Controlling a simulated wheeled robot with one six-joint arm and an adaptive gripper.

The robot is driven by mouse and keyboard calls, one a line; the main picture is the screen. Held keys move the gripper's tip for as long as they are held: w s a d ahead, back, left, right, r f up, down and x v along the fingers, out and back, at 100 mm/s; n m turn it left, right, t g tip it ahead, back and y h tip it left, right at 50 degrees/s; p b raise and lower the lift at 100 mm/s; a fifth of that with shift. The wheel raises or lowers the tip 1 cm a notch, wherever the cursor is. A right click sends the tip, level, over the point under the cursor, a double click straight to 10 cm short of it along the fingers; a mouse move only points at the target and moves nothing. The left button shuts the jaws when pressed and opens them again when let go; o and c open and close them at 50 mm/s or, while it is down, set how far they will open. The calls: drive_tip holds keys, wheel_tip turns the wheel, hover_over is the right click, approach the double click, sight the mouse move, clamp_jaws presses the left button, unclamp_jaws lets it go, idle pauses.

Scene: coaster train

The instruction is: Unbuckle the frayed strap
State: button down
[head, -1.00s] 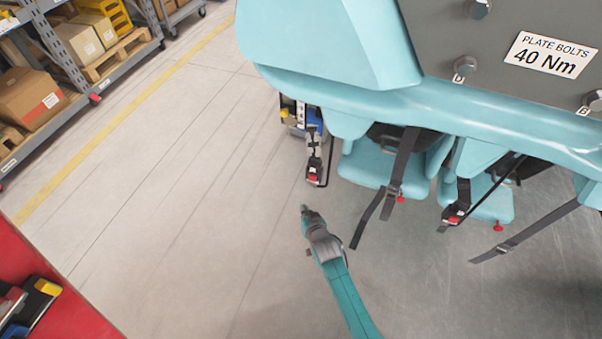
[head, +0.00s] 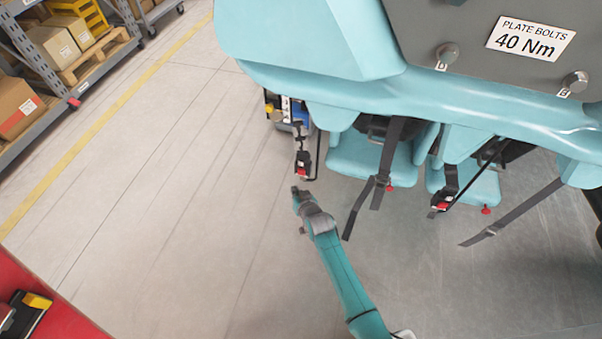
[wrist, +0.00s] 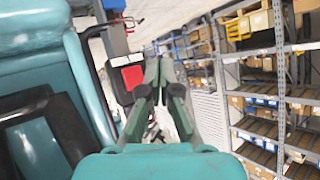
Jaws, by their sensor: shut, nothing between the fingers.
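My gripper (head: 296,190) is shut and empty, just below a black buckle with a red button (head: 303,164) that hangs at the left end of the teal train car. In the wrist view, my shut fingers (wrist: 160,72) stand just right of a buckle's red button (wrist: 132,77); I cannot tell whether they touch it. Dark straps hang from the seats, one at the middle seat (head: 386,160) and one at the far right (head: 510,221). Another red-buttoned buckle (head: 441,205) hangs at the right seat. Fraying is too small to make out on any strap.
The teal car body (head: 420,90) overhangs the seats from above. A grey plate with bolts and a torque label (head: 531,39) is on it. A red surface (head: 50,300) is at lower left, and shelving with boxes (head: 40,75) at upper left. The floor between is clear.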

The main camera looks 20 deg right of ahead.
sight(298, 174)
drive_tip(key=shift+w+d, duration=0.65)
drive_tip(key=shift+w, duration=0.25)
drive_tip(key=shift+w+d, duration=0.65)
drive_tip(key=shift+w, duration=0.25)
drive_tip(key=shift+w+d, duration=0.1)
drive_tip(key=shift+w+d, duration=0.2)
drive_tip(key=shift+w, duration=0.05)
drive_tip(key=shift+w+d, duration=0.25)
drive_tip(key=shift+w, duration=0.2)
idle(1.2)
drive_tip(key=shift+s, duration=0.15)
drive_tip(key=shift+s+a, duration=0.55)
drive_tip(key=shift+s, duration=0.1)
drive_tip(key=shift+s+a, duration=0.75)
drive_tip(key=shift+s, duration=0.3)
drive_tip(key=shift+s+a, duration=0.7)
drive_tip(key=shift+s, duration=0.3)
drive_tip(key=shift+s, duration=0.1)
